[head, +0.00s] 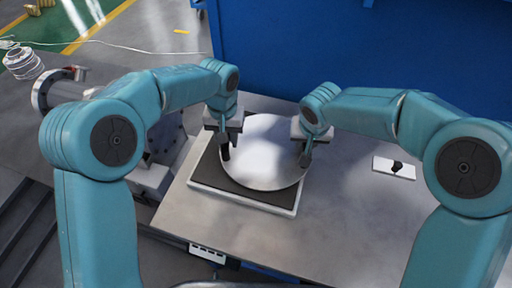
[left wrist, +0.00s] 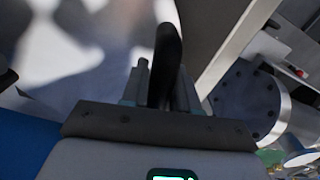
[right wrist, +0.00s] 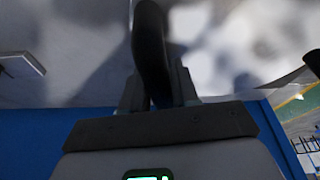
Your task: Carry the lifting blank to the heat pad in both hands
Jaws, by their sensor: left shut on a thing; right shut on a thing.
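The lifting blank (head: 262,150) is a round, shiny metal disc with dark handles on its left and right sides. In the head view it is over the dark square heat pad (head: 235,184), which has a pale edge. I cannot tell whether it touches the pad. My left gripper (head: 224,146) is shut on the left handle, a black loop in the left wrist view (left wrist: 167,62). My right gripper (head: 306,150) is shut on the right handle, which shows in the right wrist view (right wrist: 151,50). Part of the pad is hidden under the disc.
The grey metal table (head: 340,215) is mostly clear at front and right. A white plate with a black knob (head: 394,167) lies at the right. A flanged metal pipe (head: 60,92) stands left of the table. A blue wall (head: 350,50) rises behind.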

